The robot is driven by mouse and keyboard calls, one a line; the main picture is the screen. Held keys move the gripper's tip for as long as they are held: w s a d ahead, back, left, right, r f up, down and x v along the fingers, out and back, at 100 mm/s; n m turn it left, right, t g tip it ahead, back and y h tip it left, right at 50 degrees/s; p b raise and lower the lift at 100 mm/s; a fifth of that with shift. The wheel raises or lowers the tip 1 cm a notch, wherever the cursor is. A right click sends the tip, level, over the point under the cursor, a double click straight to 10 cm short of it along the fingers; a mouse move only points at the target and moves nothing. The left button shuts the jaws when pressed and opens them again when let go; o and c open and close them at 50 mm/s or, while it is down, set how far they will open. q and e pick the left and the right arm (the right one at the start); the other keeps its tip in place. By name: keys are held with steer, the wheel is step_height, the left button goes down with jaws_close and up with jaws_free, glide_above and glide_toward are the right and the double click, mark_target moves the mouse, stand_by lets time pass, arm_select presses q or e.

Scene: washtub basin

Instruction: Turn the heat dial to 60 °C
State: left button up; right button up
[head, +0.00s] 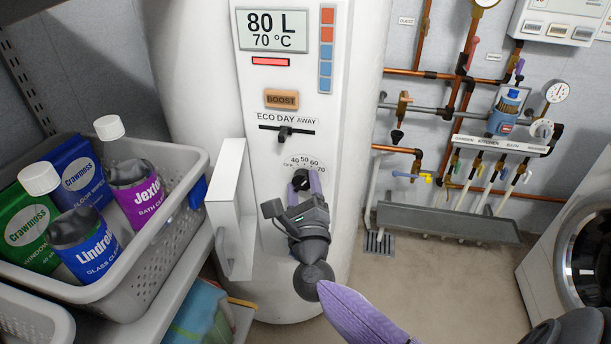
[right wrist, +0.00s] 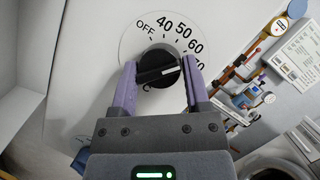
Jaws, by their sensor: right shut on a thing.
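The heat dial (head: 300,178) is a round black knob low on the white water heater (head: 352,120). A scale of OFF, 40, 50, 60 and 70 runs around it. In the right wrist view the dial (right wrist: 158,66) has a white mark pointing right, toward the 70. The display (head: 272,30) reads 80 L and 70 °C. My right gripper (head: 305,186) is shut on the dial, with purple fingers on either side of it; it also shows in the right wrist view (right wrist: 158,82). My left gripper is not in view.
Above the dial are a slider (head: 286,131) and a BOOST button (head: 281,98). A white open panel (head: 232,220) stands out just left of my right gripper. A grey basket (head: 150,255) of bottles is at left. Pipes and valves (head: 470,110) line the right wall.

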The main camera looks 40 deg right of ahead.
steer(key=shift+r+n+p, duration=0.2)
steer(key=shift+n+p, duration=0.15)
steer(key=shift+n, duration=0.05)
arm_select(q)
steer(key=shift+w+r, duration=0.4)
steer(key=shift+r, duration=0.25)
arm_select(e)
steer(key=shift+f, duration=0.1)
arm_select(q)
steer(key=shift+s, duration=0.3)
arm_select(e)
steer(key=o, duration=1.2)
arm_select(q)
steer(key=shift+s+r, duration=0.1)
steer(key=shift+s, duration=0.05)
arm_select(e)
steer(key=shift+o, duration=0.2)
steer(key=shift+s, duration=0.1)
arm_select(q)
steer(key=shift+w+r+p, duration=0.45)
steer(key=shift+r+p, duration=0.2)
steer(key=shift+p, duration=0.2)
arm_select(e)
steer(key=v, duration=0.9)
steer(key=shift+s, duration=0.35)
